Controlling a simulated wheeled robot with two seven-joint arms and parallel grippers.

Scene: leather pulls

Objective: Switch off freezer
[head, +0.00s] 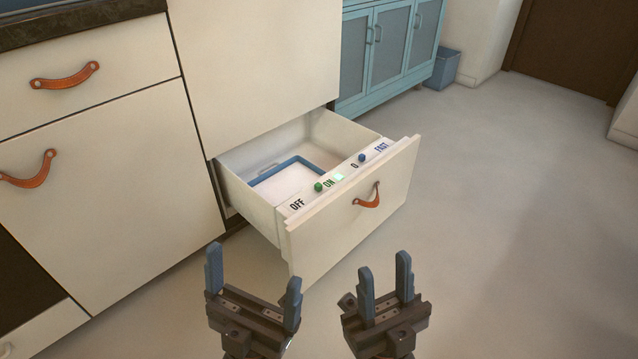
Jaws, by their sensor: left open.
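The freezer drawer (352,212) is pulled out of the cream cabinet in the head view. A control strip (308,198) runs along the top of its front, marked OFF, ON, 0 and FAST. A small green switch (318,187) sits between OFF and ON, closer to ON. A pale green light (339,176) glows beside ON. A blue knob (362,157) sits between 0 and FAST. My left gripper (253,279) is open and empty, in front of and below the drawer front. My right gripper (385,281) is open more narrowly, empty, to its right. Both are apart from the drawer.
A leather pull (369,196) hangs on the drawer front. Closed cabinet fronts with leather pulls (65,76) stand at left. A blue-framed white compartment (290,180) lies inside the drawer. A teal cabinet (388,50) and bin (443,69) stand behind. The floor at right is clear.

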